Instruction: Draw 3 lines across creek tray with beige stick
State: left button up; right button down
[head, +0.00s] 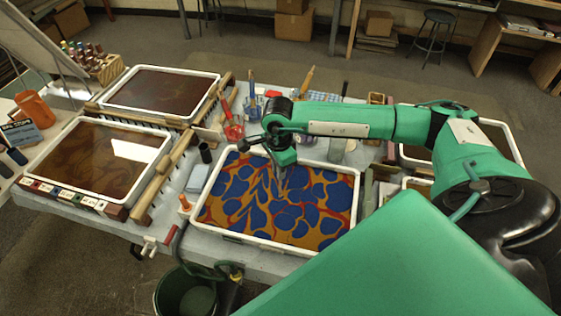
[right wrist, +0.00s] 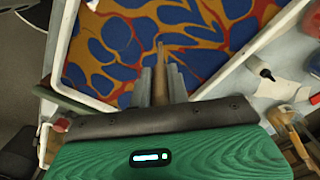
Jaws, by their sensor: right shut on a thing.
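The tray with blue, orange and red marbling (head: 232,211) lies in the middle of the table, and its pattern also fills the top of the right wrist view (right wrist: 112,33). I cannot tell from the frames whether it is the creek tray. My right gripper (head: 281,184) is over this tray, its fingers pointing down. In the right wrist view the gripper (right wrist: 161,85) is shut on a thin beige-brown stick (right wrist: 160,60), whose tip points at the patterned surface. I cannot tell whether the tip touches it. My left gripper is in neither view.
Two brown marbled trays (head: 165,90) and (head: 100,150) stand at the left, with wooden rails (head: 163,172) beside them. A red-handled tool (head: 228,110) and jars stand behind the middle tray. A green bucket (head: 187,292) is below the table's front edge.

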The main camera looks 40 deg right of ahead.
jog(key=s+a+r, duration=0.4)
jog(key=s+a, duration=0.4)
jog(key=a, duration=0.1)
jog(key=shift+a, duration=0.3)
dwell(1.3)
jog(key=shift+s, duration=0.1)
jog(key=shift+d+r, duration=0.1)
